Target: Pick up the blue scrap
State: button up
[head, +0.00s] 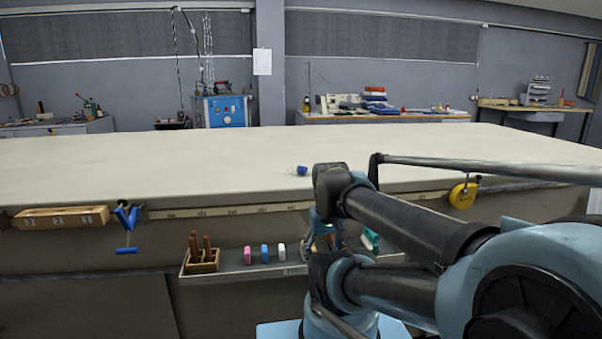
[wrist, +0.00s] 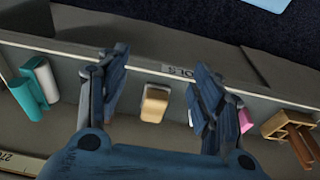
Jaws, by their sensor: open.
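A small blue piece (head: 302,170), which looks like the blue scrap, lies on the pale table top (head: 200,165) near its front edge. A whitish bit touches or adjoins its left side; the two are too small to tell apart well. My gripper (wrist: 160,60) is open and empty, low at the table's front, over the tool tray (wrist: 180,72). A beige block (wrist: 155,103) shows between its fingers, in the tray. The blue piece is not in the wrist view. In the head view my gripper is mostly hidden by my arm.
The front tray also holds a pink block (head: 247,255), a blue block (head: 264,254) and a wooden holder (head: 202,262). Teal items (wrist: 37,85) stand at its other end. A yellow tape measure (head: 463,195) and a blue clamp (head: 126,222) hang at the table edge. The table top is otherwise clear.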

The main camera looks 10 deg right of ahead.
jog(key=w+r+m+g, duration=0.1)
jog(key=w+r+m, duration=0.6)
jog(key=w+r, duration=1.1)
jog(key=m+g+y, duration=0.2)
jog(key=m, duration=0.5)
send_near(303, 165)
jog(key=f, duration=0.3)
jog(key=s+a+f, duration=0.1)
jog(key=f, duration=0.2)
jog(key=a+f, duration=0.1)
jog(key=f, duration=0.2)
jog(key=shift+s+f, duration=0.15)
jog(key=shift+f, duration=0.2)
jog(key=c, duration=0.9)
